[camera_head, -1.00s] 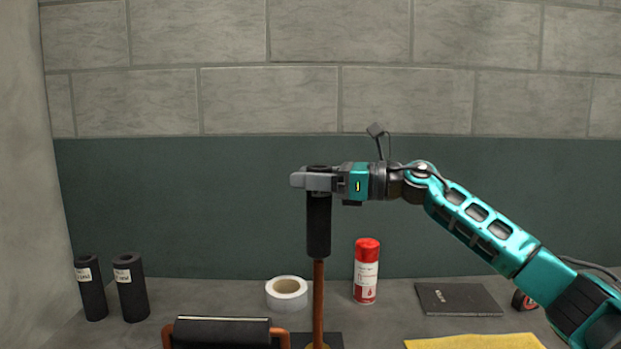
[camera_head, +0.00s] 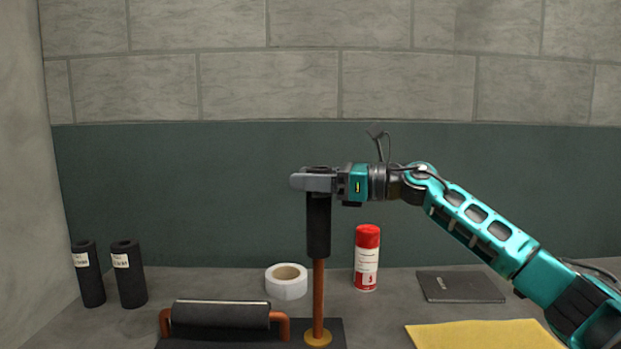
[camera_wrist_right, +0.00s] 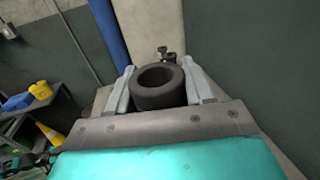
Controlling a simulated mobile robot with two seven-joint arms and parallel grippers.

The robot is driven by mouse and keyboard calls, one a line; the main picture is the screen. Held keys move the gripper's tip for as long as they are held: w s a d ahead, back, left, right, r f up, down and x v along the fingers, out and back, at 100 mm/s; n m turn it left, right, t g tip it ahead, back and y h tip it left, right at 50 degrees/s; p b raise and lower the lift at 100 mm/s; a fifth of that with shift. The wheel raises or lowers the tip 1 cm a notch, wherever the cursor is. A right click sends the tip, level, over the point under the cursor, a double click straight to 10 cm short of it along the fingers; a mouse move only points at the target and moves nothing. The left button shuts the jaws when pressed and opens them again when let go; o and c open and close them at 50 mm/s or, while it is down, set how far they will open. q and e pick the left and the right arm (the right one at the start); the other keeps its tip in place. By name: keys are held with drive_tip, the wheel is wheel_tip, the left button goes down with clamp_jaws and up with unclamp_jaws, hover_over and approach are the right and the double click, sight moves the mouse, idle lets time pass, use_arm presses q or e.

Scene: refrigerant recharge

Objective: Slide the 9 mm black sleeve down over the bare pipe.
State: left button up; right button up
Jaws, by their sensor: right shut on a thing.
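A black sleeve (camera_head: 318,228) hangs upright from my right gripper (camera_head: 313,181), which is shut on its upper end. The sleeve's lower end meets the upright copper pipe (camera_head: 318,292), and the pipe shows bare below it. How much pipe is inside the sleeve is hidden. In the right wrist view the sleeve's open round top (camera_wrist_right: 158,85) sits between the two fingers (camera_wrist_right: 160,92). The pipe rises from a brass-coloured collar (camera_head: 318,338) on a dark base. My left gripper is not in view.
Two labelled black sleeves (camera_head: 88,275) (camera_head: 129,275) stand at left. A black-covered pipe piece (camera_head: 221,314) lies left of the pipe. A white tape roll (camera_head: 286,282), red-capped can (camera_head: 367,259), dark notebook (camera_head: 459,286) and yellow cloth (camera_head: 485,335) surround it.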

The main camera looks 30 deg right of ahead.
sight(311, 240)
drive_tip(key=shift+f, duration=0.1)
drive_tip(key=shift+f+b, duration=1.75)
drive_tip(key=shift+f, duration=0.15)
drive_tip(key=shift+f+b, duration=1.7)
drive_tip(key=shift+f, duration=0.3)
drive_tip(key=shift+f+b, duration=1.75)
drive_tip(key=shift+f, duration=0.35)
drive_tip(key=shift+f+b, duration=1.7)
drive_tip(key=shift+f, duration=0.2)
